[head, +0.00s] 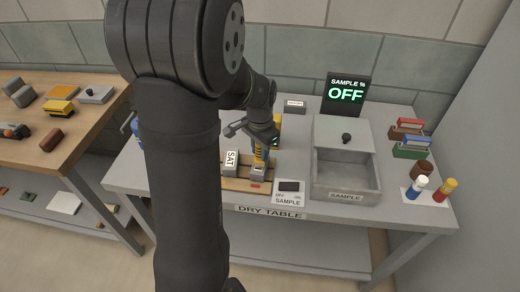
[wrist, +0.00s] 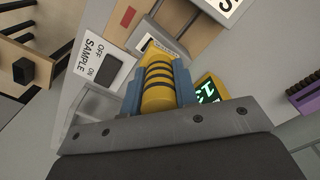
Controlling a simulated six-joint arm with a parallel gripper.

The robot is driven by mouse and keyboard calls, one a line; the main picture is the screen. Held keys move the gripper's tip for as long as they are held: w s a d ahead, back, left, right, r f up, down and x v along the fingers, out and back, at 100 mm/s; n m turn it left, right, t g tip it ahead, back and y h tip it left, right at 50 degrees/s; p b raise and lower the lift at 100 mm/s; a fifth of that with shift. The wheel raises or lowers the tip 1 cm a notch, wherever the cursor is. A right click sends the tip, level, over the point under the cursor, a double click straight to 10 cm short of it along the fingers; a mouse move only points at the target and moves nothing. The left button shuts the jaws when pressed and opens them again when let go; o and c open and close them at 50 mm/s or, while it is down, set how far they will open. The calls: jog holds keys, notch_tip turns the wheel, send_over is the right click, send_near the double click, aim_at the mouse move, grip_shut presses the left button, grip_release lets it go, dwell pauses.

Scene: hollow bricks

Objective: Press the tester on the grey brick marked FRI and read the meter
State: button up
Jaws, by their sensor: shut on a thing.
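My gripper (head: 262,148) is shut on a yellow tester with dark rings (wrist: 158,88). The tester (head: 259,157) points down at a small grey brick (head: 258,173) on the wooden rack. In the wrist view its far end overlaps that grey brick (wrist: 168,40); I cannot tell whether they touch. The brick's label is mostly hidden, so FRI is not readable. A grey brick marked SAT (head: 231,163) stands to its left. A yellow meter with a green lit display (wrist: 208,92) sits beside the gripper; its digits are partly cut off and unclear.
A switch box marked SAMPLE (head: 289,192) lies right of the rack. A grey SAMPLE drawer box (head: 346,180) stands further right, before a sign reading SAMPLE % OFF (head: 346,95). Coloured bricks (head: 410,138) and two bottles (head: 430,188) are at the right edge.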

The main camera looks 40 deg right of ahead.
jog(key=shift+r, duration=3.5)
jog(key=w+a+f+n, duration=0.2)
jog(key=w+a+n, duration=0.95)
jog(key=w, duration=0.55)
jog(key=w+a+f+n, duration=0.1)
jog(key=w+a+n, duration=0.3)
jog(key=a, duration=0.4)
jog(key=w+a+n, duration=0.4)
jog(key=w+a, duration=0.1)
jog(key=a, duration=0.4)
jog(key=shift+w+f+n, duration=0.35)
jog(key=shift+f, duration=0.05)
